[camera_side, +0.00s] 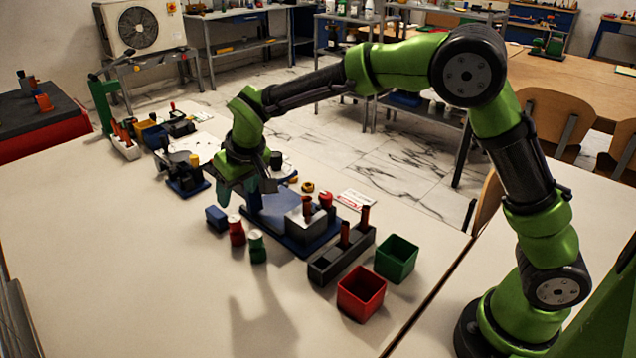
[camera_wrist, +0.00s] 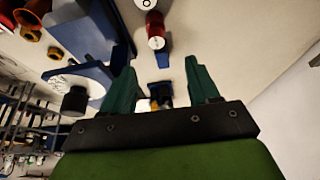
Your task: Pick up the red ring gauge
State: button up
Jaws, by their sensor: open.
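My gripper (camera_side: 238,192) is open above the table, behind the small coloured parts; its two teal fingers also show in the wrist view (camera_wrist: 160,70) with an open gap and nothing held. A red cylinder with a white top (camera_side: 237,230) stands on the table in front of it; in the wrist view it (camera_wrist: 156,32) lies beyond the fingertips. Another red, rounded part (camera_side: 326,200) sits at the blue-based rig, and shows at the top left of the wrist view (camera_wrist: 36,8). I cannot tell which red part is the ring gauge.
The blue-based rig (camera_side: 290,232), a dark slotted rack (camera_side: 340,257), a red bin (camera_side: 361,293) and a green bin (camera_side: 396,257) are to the right. The front left table is clear.

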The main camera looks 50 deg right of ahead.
aim_at(235, 219)
jog(key=x, duration=0.7)
jog(key=shift+d+x, duration=0.15)
jog(key=shift+x, duration=1.2)
jog(key=shift+d+x, duration=0.15)
jog(key=shift+x, duration=1.2)
jog(key=shift+c, duration=0.2)
jog(key=c, duration=1)
